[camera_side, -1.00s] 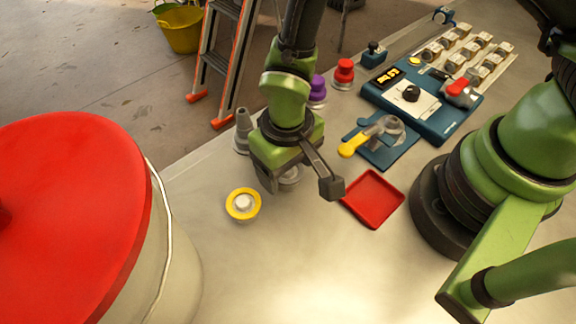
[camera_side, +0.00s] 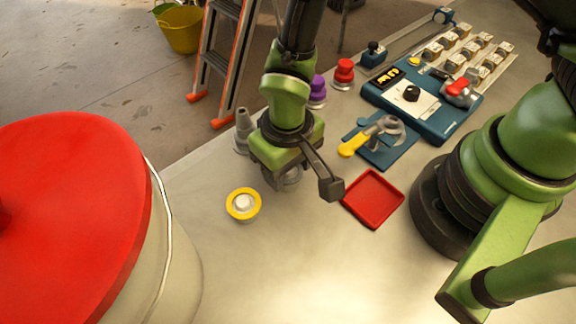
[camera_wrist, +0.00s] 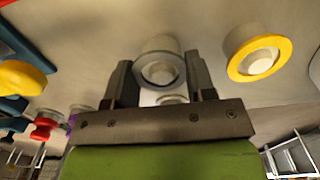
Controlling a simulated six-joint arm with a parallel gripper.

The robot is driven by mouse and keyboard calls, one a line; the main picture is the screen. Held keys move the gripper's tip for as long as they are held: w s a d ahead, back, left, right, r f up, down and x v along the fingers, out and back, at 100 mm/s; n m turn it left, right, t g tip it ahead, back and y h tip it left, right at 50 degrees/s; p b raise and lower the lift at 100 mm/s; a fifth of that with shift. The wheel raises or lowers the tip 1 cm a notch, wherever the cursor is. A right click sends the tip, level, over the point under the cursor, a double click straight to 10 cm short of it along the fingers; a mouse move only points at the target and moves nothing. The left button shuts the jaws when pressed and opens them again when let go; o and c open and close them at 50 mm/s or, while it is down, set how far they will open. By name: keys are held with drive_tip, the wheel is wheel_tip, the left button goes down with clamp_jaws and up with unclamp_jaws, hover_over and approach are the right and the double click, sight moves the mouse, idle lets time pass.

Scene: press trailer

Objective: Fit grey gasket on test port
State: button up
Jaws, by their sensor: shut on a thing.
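My gripper (camera_wrist: 162,82) is shut on a grey ring, which I take as the grey gasket (camera_wrist: 160,52). In the wrist view the ring sits between the two dark fingers. In the side view the grey ring (camera_side: 285,181) shows below my gripper, partly hidden by it; its height above the bench is hard to tell. A pale round piece (camera_wrist: 172,100) shows partly behind the ring between the fingers. A blue-based fitting with a grey body and yellow lever (camera_side: 380,140) stands right of my gripper. I cannot tell for sure which part is the test port.
A yellow ring with a white centre (camera_side: 243,204) is left of my gripper. A red tray (camera_side: 372,199) lies to the right. A grey stepped cone (camera_side: 243,130), purple knob (camera_side: 317,90) and red knob (camera_side: 343,72) stand behind. A large red-lidded bucket (camera_side: 75,215) fills the left.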

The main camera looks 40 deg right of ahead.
drive_tip(key=shift+r, duration=2.45)
